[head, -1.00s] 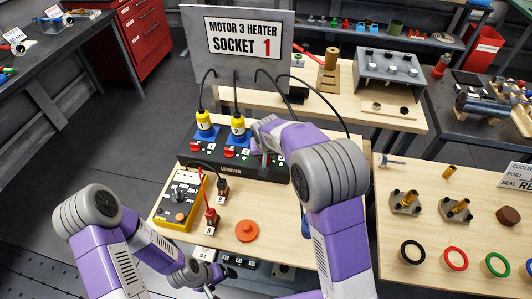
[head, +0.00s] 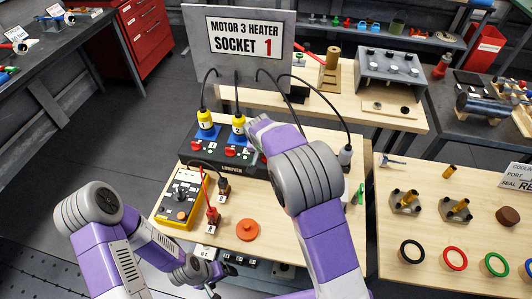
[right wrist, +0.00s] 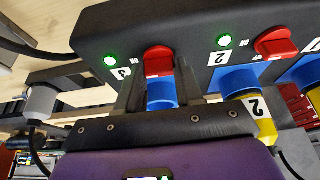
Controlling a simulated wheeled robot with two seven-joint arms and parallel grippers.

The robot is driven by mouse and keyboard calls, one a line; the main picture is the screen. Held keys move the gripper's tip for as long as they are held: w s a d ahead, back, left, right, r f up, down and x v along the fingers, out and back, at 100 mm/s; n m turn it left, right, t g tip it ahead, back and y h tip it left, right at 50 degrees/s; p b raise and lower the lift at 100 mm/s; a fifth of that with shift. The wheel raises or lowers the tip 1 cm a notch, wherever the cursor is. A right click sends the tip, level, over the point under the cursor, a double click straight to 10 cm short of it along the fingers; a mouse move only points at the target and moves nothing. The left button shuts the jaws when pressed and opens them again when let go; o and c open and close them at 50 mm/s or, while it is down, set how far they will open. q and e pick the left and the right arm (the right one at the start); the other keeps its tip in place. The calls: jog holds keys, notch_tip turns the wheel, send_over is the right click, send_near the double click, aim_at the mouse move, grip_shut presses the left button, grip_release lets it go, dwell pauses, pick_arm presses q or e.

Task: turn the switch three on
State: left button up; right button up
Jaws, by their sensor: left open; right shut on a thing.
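The black socket box (head: 270,173) stands on the wooden table, with yellow plugs 1 (head: 204,118) and 2 (head: 238,123) in blue sockets. In the right wrist view, red switch three (right wrist: 158,58) sits above a blue socket (right wrist: 162,95). The lamp (right wrist: 110,61) by the number 3 glows green. My right gripper (right wrist: 158,80) has its fingers on both sides of switch three and is shut on it. In the head view its fingertips are hidden behind my arm. Red switch two (right wrist: 276,42) has a green lamp (right wrist: 224,41). My left gripper (head: 222,276) is open, low at the table's front edge.
A grey cable plug (head: 345,156) is right of the box. A yellow meter (head: 181,198), leads and an orange disc (head: 247,230) lie in front. The sign (head: 240,45) reads "MOTOR 3 HEATER SOCKET 1". A right-hand table (head: 440,240) holds rings and fittings.

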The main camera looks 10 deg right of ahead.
jog(key=o, duration=1)
jog(key=shift+o, duration=0.2)
jog(key=p+v, duration=0.1)
jog(key=v, duration=0.6)
jog(key=shift+r, duration=0.25)
jog(key=shift+s, duration=0.1)
